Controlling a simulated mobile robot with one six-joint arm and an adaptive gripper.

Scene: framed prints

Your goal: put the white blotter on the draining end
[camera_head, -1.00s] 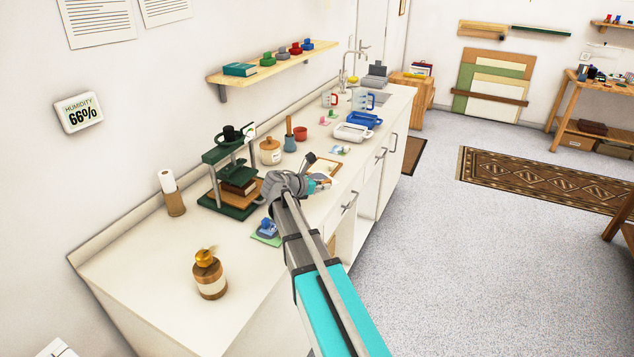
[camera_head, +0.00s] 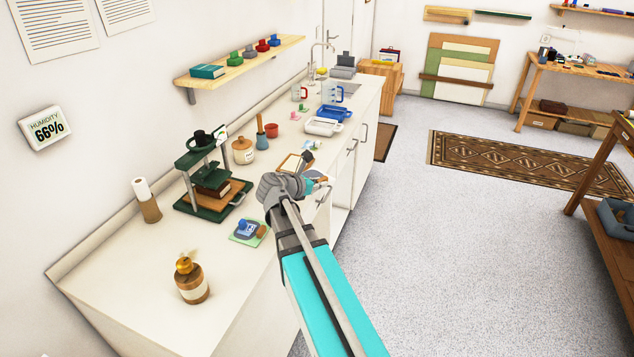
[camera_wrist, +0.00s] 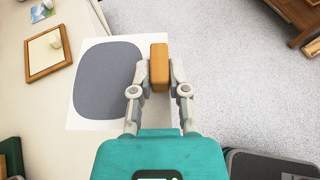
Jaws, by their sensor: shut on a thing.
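The white blotter appears as a flat white sheet with a rounded dark grey patch (camera_wrist: 107,80) and an orange-brown wooden handle (camera_wrist: 160,67). My gripper (camera_wrist: 159,75) is shut on that handle in the wrist view. The sheet reaches across the counter's front edge, part over the counter and part over the floor. In the head view my gripper (camera_head: 305,172) is at the counter's front edge and hides most of the blotter. The sink (camera_head: 348,89) is at the counter's far end; I cannot tell exactly where the draining end is marked.
A wooden frame (camera_wrist: 34,66) lies on the counter left of the blotter. Open floor (camera_head: 420,250) is at right.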

